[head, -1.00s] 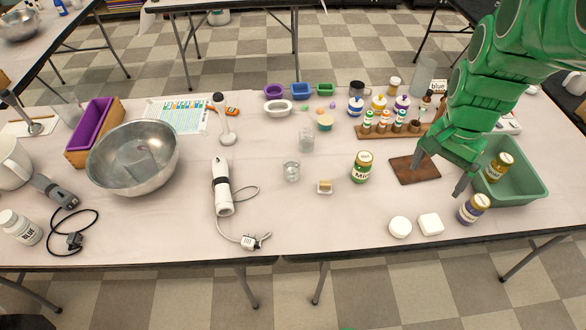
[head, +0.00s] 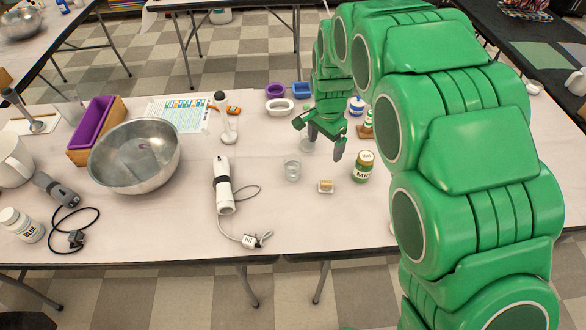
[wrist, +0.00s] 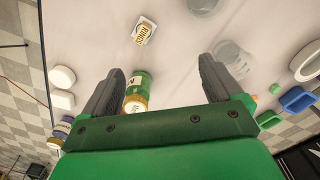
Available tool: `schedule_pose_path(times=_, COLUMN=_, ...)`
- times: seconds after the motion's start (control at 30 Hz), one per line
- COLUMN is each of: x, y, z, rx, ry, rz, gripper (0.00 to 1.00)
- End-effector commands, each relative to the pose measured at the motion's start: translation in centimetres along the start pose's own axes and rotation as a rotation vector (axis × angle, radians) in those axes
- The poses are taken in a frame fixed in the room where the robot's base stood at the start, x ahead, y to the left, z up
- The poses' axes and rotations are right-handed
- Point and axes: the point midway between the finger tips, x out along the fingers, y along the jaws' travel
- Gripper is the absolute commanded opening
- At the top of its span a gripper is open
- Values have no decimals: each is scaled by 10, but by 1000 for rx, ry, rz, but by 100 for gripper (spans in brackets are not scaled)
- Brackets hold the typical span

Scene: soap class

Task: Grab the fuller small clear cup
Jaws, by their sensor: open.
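One small clear cup (head: 292,171) stands upright on the table, just left of the soap dish; its edge shows at the top of the wrist view (wrist: 203,4). A second small clear cup (head: 306,147) stands a little behind it, partly hidden by my gripper in the head view. In the wrist view this second cup (wrist: 238,62) is beside and partly behind the right finger. My gripper (wrist: 160,66) is open and empty, over the table near this second cup; in the head view its fingers (head: 318,140) point downward. I cannot tell which cup is fuller.
A white stick blender (head: 223,187) and a metal bowl (head: 134,157) are at left. Coloured moulds (head: 276,91) lie behind.

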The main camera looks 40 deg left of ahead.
Motion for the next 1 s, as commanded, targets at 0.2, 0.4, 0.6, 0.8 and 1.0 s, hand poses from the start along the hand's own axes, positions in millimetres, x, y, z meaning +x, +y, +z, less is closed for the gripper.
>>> schedule_pose_path(times=0.2, x=35, y=-52, z=32, rx=0, ry=-2, rz=-10, gripper=93)
schedule_pose_path(times=0.4, x=50, y=-72, z=45, rx=4, ry=-3, rz=-17, gripper=93)
schedule_pose_path(times=0.6, x=63, y=-74, z=47, rx=6, ry=-3, rz=-16, gripper=93)
schedule_pose_path(times=0.8, x=77, y=-75, z=48, rx=5, ry=-1, rz=-19, gripper=93)
schedule_pose_path(times=1.0, x=94, y=-75, z=53, rx=5, ry=-3, rz=-16, gripper=93)
